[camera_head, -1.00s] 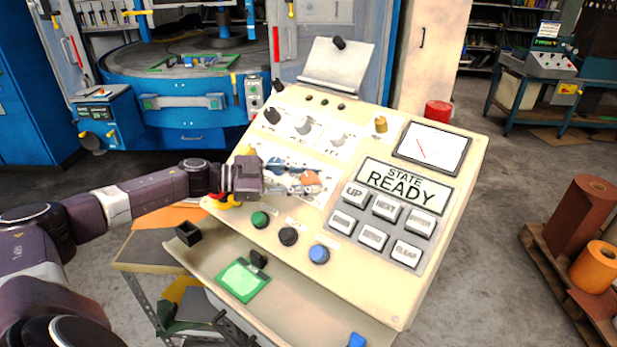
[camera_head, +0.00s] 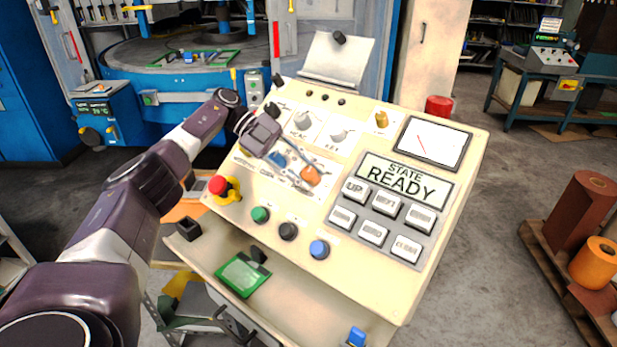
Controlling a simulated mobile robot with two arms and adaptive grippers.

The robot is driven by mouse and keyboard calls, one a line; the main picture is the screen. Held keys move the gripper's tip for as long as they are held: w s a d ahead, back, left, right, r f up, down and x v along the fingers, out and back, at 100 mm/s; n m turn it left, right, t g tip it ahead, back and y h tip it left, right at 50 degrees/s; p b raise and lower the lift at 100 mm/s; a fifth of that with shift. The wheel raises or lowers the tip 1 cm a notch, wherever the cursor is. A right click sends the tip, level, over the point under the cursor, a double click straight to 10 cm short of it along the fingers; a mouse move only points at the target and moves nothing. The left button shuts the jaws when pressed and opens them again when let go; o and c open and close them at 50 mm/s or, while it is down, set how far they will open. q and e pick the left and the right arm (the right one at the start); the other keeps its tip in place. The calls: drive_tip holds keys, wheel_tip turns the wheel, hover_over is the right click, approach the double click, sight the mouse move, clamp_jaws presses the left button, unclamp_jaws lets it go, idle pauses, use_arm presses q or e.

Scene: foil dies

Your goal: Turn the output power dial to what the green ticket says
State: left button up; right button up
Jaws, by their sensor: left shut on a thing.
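My left gripper (camera_head: 302,171) reaches in from the upper left over the sloping cream control panel (camera_head: 375,285). Its fingers are shut on the orange dial (camera_head: 312,177). The blue dial (camera_head: 277,160) sits just left of it, partly covered by the fingers. The dial labels are too small to read, so I cannot tell which is output power. The green ticket (camera_head: 240,277) lies on the shelf below the panel, by a black clip (camera_head: 258,256); its writing is not legible. My right gripper is not in view.
A red stop button (camera_head: 218,185) with a yellow collar is at the panel's left edge. Green (camera_head: 260,214), black (camera_head: 288,231) and blue (camera_head: 319,249) buttons line the front. The display (camera_head: 405,184) reads STATE READY, above several grey keys. Grey dials stand behind.

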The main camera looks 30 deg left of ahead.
sight(309, 171)
use_arm(q)
drive_tip(key=shift+m+g+y+b, duration=0.3)
drive_tip(key=shift+m+g, duration=0.2)
drive_tip(key=shift+m, duration=0.1)
drive_tip(key=o, duration=1.2)
drive_tip(key=shift+c, duration=0.2)
drive_tip(key=shift+r, duration=0.1)
wheel_tip(309, 171, up, 10)
drive_tip(key=shift+d+f, duration=0.15)
